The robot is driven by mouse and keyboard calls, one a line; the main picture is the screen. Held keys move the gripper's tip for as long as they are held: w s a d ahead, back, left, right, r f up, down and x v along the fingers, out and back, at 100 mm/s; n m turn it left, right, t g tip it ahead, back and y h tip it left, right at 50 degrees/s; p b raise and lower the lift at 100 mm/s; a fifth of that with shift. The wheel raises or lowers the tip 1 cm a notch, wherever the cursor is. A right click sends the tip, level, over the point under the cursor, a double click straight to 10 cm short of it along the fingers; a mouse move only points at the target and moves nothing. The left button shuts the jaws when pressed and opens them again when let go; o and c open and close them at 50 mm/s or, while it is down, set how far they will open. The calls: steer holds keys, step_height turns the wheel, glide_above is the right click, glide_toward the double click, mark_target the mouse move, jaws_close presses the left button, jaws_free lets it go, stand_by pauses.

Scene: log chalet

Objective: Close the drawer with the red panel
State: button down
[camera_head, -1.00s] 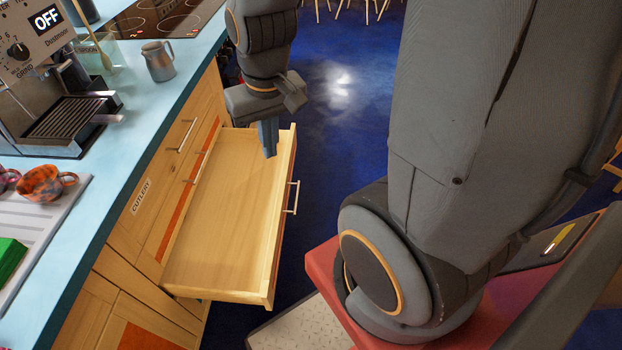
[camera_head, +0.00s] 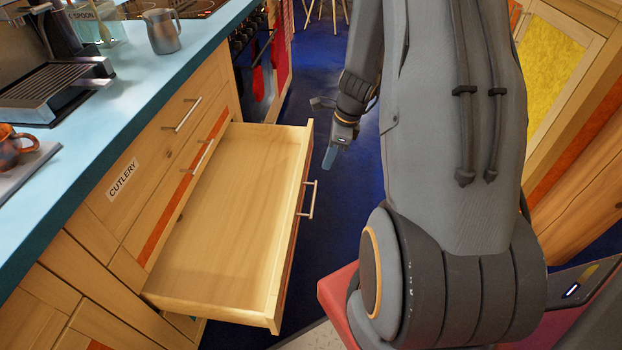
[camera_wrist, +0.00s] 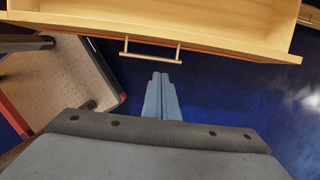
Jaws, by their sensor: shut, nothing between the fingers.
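An open, empty wooden drawer (camera_head: 235,205) sticks out from the cabinet under the counter in the head view. Its front is seen nearly edge-on, with a metal bar handle (camera_head: 309,199) on the outside. In the wrist view the drawer front (camera_wrist: 215,37) shows a thin red-orange strip, with the handle (camera_wrist: 151,50) at its middle. My gripper (camera_head: 329,157) is shut and empty, to the right of the drawer's far end in the head view. In the wrist view its fingertips (camera_wrist: 160,77) point toward the handle and appear apart from it.
A closed drawer labelled CUTLERY (camera_head: 124,179) is in the cabinet beside the open one. A metal jug (camera_head: 161,31) and a coffee machine (camera_head: 50,75) stand on the blue counter (camera_head: 125,85). Blue floor (camera_head: 350,185) lies clear beyond the drawer front.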

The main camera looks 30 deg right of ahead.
steer(key=b, duration=0.2)
glide_above(315, 193)
steer(key=d, duration=0.1)
steer(key=f, duration=1)
steer(key=shift+s+d, duration=0.1)
steer(key=shift+s, duration=0.3)
steer(key=shift+w+a+r+p, duration=0.15)
steer(key=shift+w+a+p, duration=0.1)
steer(key=shift+w+a, duration=0.45)
steer(key=shift+w+a+r+p, duration=0.2)
steer(key=shift+w+a, duration=0.3)
steer(key=shift+a, duration=0.4)
